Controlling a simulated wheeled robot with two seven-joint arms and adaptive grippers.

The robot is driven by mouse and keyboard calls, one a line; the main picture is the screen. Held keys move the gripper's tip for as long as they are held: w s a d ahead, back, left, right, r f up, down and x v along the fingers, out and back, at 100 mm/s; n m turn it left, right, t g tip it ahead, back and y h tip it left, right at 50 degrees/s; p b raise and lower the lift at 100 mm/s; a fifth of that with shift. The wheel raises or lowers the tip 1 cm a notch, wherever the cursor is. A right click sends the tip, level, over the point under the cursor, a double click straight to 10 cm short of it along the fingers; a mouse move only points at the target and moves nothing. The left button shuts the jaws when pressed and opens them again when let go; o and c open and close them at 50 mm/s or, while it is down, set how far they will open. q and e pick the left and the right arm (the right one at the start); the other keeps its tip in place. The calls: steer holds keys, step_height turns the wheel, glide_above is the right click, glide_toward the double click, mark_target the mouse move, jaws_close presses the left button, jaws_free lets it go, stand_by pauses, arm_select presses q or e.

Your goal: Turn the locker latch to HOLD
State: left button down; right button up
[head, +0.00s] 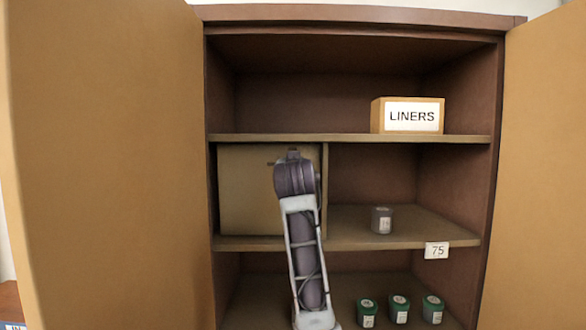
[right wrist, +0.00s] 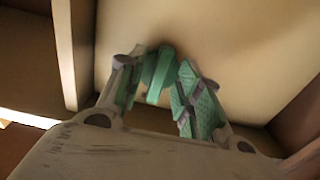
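The locker's tan door (head: 245,190) fills the left part of the middle shelf in the open cabinet. My right arm stands in front of it and hides much of its right side. A small dark piece (head: 271,163) shows just left of the arm's top; I cannot tell whether it is the latch. In the right wrist view my right gripper (right wrist: 163,98) has its green-padded fingers apart, close to a tan panel (right wrist: 225,45). A green block (right wrist: 158,72), perhaps the latch handle, shows between them, nearer the left finger; contact is unclear. No HOLD marking is readable. My left gripper is out of view.
Open cabinet doors stand at left (head: 105,170) and right (head: 545,150). A LINERS box (head: 407,116) sits on the upper shelf. A grey jar (head: 381,220) stands right of the locker, above a 75 tag (head: 436,250). Green-lidded jars (head: 399,308) stand below.

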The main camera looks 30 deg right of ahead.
steer(key=shift+c, duration=0.3)
jaws_close()
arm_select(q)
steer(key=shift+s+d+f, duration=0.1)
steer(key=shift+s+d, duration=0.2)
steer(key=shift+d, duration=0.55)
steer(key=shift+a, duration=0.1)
